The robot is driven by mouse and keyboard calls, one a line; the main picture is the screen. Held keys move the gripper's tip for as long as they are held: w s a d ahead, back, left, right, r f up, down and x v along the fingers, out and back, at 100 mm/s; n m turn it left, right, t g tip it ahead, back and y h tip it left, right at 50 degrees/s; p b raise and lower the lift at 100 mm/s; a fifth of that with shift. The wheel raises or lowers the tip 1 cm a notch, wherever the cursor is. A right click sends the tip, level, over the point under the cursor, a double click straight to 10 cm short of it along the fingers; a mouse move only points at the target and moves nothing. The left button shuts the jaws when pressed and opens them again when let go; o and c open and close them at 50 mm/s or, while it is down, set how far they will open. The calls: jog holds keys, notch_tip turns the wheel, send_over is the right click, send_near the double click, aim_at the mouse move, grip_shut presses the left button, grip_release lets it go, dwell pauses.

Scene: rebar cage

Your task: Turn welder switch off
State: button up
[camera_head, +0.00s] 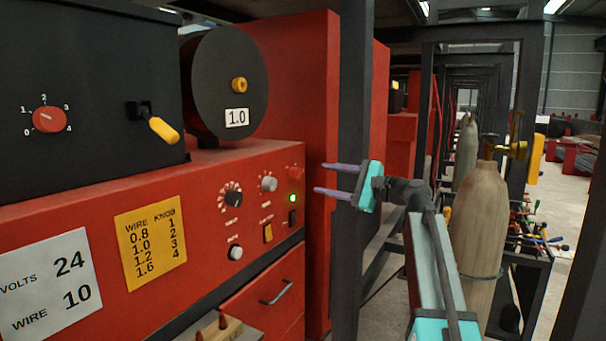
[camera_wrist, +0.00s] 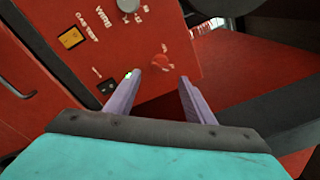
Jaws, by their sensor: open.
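The red welder's front panel (camera_head: 150,225) fills the lower left of the head view. Near its right end are a red rotary knob (camera_head: 295,174), a lit green lamp (camera_head: 293,198) and a small black switch (camera_head: 293,217) below it. In the wrist view the red knob (camera_wrist: 160,62) shows between and beyond my fingertips. The green lamp (camera_wrist: 129,75) shows at the left fingertip, and the black switch (camera_wrist: 107,87) is left of that finger. My gripper (camera_head: 320,178) is open and empty, right of the panel, its fingers pointing at it. I see no contact.
A dark upright post (camera_head: 352,100) stands right by my gripper. A yellow-handled lever (camera_head: 162,129) and a wire spool (camera_head: 224,85) are above the panel. An orange gas test switch (camera_head: 268,233) sits nearby. Gas cylinders (camera_head: 480,220) stand to the right.

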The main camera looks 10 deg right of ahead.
aim_at(297, 174)
jog(key=p+x, duration=0.2)
jog(key=x, duration=0.7)
jog(key=shift+f, duration=0.1)
jog(key=shift+c, duration=0.5)
jog(key=c, duration=0.9)
